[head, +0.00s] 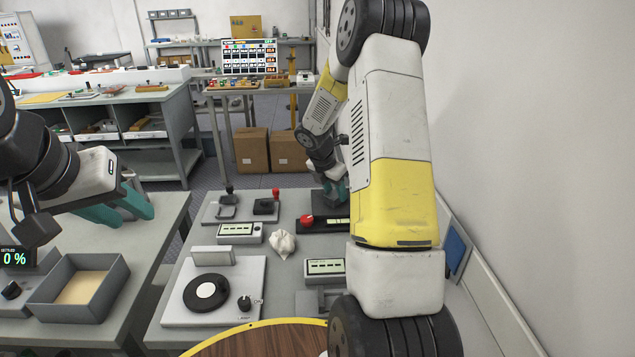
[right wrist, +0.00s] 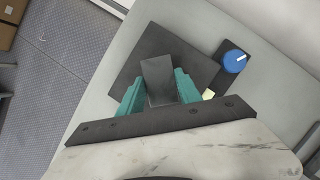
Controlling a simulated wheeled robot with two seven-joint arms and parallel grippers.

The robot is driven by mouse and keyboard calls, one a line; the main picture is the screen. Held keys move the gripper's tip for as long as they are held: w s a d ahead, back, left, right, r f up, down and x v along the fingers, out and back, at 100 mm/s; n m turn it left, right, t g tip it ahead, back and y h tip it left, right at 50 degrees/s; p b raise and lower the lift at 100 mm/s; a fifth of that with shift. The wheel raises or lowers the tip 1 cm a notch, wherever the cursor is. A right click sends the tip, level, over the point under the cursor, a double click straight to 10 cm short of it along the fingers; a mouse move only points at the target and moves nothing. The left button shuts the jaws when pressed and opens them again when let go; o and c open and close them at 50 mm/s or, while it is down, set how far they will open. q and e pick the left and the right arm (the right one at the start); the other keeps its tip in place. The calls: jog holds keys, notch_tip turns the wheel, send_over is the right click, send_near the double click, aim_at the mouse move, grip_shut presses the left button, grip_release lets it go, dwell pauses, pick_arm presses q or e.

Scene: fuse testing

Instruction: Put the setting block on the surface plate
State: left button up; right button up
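The setting block, a dark grey bar (right wrist: 160,78), stands between the teal fingers of my right gripper (right wrist: 158,93) in the right wrist view. The fingers press against both its sides. A flat dark plate, apparently the surface plate (right wrist: 138,65), lies beneath; whether the block touches it I cannot tell. In the head view my right gripper (head: 336,192) is low at the far right of the workbench, and the block is not distinguishable there. My left gripper (head: 121,211) is at the left over the side table, its teal fingers apart and empty.
A blue knob (right wrist: 235,61) sits beside the plate. On the bench are a red-knobbed gauge (head: 307,220), a crumpled white cloth (head: 283,243), display boxes (head: 240,234) and a disc tester (head: 175,310). A grey bin (head: 105,275) stands at the left. A wall closes the right side.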

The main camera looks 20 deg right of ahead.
jog(key=o, duration=0.3)
jog(key=shift+o, duration=0.2)
jog(key=s+a+r+m+y, duration=0.1)
jog(key=s+a+r+m, duration=0.3)
jog(key=r, duration=0.5)
jog(key=s+a+r+m, duration=0.25)
jog(key=s+r, duration=0.25)
jog(key=r, duration=0.4)
jog(key=s+a+r+m+t+y, duration=0.1)
jog(key=s+a+r+m, duration=0.1)
jog(key=s+m, duration=0.3)
jog(key=s+a+r+m+t+y, duration=0.1)
jog(key=s+a+m, duration=0.3)
jog(key=s, duration=0.5)
jog(key=s+a+r+m+t+y, duration=0.1)
jog(key=s+a+r+m+y, duration=0.2)
jog(key=s+m, duration=0.4)
jog(key=shift+a+r+m+t, duration=0.25)
jog(key=shift+r+m+t, duration=0.15)
jog(key=shift+m, duration=0.05)
